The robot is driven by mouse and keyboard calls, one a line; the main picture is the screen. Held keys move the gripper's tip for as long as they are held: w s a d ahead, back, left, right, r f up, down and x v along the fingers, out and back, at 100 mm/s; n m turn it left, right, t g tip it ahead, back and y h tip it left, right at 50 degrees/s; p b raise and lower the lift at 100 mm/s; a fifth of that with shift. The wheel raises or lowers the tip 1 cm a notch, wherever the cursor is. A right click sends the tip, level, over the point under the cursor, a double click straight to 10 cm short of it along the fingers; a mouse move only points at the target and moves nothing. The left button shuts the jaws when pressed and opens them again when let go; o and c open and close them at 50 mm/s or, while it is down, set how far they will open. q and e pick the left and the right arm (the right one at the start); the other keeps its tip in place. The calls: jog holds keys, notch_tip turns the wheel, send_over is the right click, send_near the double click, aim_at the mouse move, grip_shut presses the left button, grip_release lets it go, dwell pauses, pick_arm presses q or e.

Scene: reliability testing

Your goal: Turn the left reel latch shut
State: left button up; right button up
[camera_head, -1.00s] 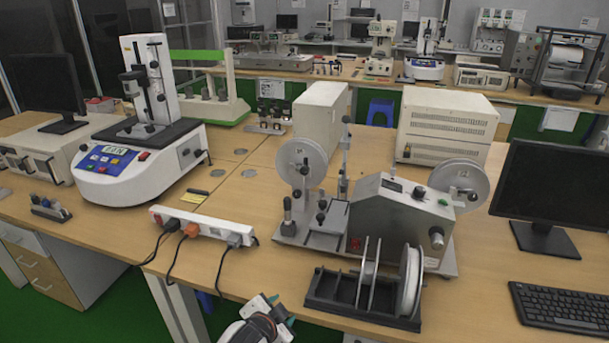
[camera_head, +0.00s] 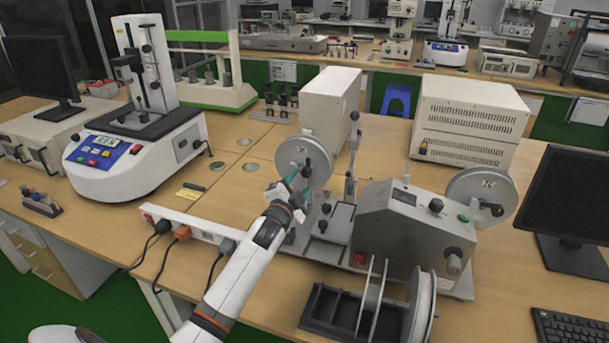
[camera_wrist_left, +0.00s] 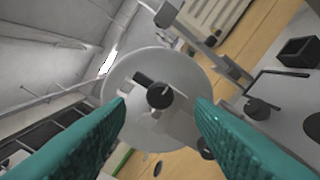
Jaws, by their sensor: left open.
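The left reel (camera_head: 302,162) is a pale grey disc on the left of the tabletop machine (camera_head: 395,215). Its latch (camera_wrist_left: 160,96) is a dark round knob with a short dark bar at the reel's centre in the left wrist view. My left gripper (camera_head: 295,184) has teal fingers. It is open in front of the left reel and partly covers the latch in the head view. In the wrist view the fingers lie either side of the knob, with nothing between them in their grip. Contact cannot be told. My right gripper is out of view.
The right reel (camera_head: 482,198) is on the machine's far side. A black rack with spools (camera_head: 325,311) stands in front. A white power strip (camera_head: 186,224) with plugs lies left of my arm. A monitor (camera_head: 568,205) is at right. Bare tabletop (camera_head: 232,180) lies left of the reel.

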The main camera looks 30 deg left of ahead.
aim_at(305, 174)
pick_arm(q)
jog(key=x, duration=0.4)
jog(key=shift+w, duration=0.25)
jog(key=shift+w+a, duration=0.1)
jog(key=shift+w, duration=0.1)
jog(key=shift+c, duration=1.3)
jog(key=c, duration=0.7)
jog(key=shift+c, duration=0.2)
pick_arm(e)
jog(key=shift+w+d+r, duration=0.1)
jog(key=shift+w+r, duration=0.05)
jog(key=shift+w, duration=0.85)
